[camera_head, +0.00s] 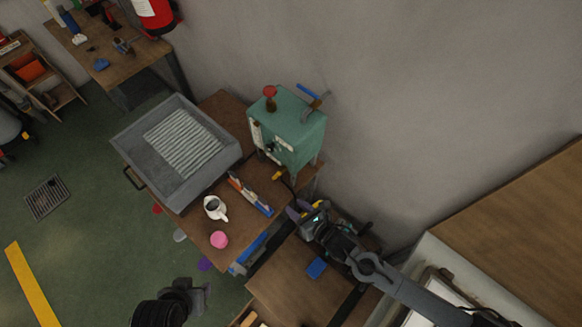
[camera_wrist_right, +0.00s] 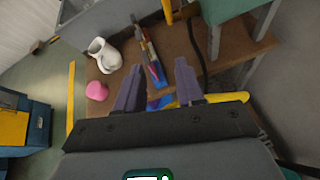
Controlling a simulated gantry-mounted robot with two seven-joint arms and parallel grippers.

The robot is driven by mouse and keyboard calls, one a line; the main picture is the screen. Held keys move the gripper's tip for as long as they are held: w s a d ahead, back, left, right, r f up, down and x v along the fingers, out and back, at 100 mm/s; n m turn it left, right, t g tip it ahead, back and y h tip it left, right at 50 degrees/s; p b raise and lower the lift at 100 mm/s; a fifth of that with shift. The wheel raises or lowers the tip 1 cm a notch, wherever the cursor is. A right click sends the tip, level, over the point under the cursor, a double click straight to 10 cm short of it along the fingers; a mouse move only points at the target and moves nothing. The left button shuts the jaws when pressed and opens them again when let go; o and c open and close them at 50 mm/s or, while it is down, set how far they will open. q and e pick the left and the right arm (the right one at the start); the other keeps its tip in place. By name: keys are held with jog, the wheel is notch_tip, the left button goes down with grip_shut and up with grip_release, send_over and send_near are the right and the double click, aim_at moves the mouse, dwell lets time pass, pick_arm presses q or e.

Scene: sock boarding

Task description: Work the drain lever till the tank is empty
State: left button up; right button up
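The green tank (camera_head: 288,130) stands on legs at the back of the brown bench. A red knob (camera_head: 270,92) and a blue-handled lever (camera_head: 309,93) are on its top. A small yellow handle (camera_head: 278,175) shows low at its front; which one is the drain lever I cannot tell. The liquid inside is hidden. My right gripper (camera_head: 299,210) is below and right of the tank, apart from it. In the right wrist view its purple fingers (camera_wrist_right: 158,75) are spread with nothing clearly between them. My left gripper (camera_head: 197,294) is at the bottom edge, its fingers unclear.
A grey tray with a ribbed floor (camera_head: 140,135) stands left of the tank. A yellow bar (camera_wrist_right: 200,98) shows by my right fingers.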

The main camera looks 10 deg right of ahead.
jog(key=n, duration=0.1)
send_near(277, 175)
notch_tip(277, 175, down, 2)
jog(key=shift+t, duration=0.4)
jog(key=x, duration=1)
jog(key=shift+w+f, duration=0.2)
jog(key=shift+w, duration=0.05)
pick_arm(q)
jog(key=shift+a+f, duration=0.15)
jog(key=shift+a, duration=0.5)
pick_arm(e)
jog(key=shift+c, duration=0.3)
pick_arm(q)
jog(key=shift+a, duration=0.1)
pick_arm(e)
grip_shut()
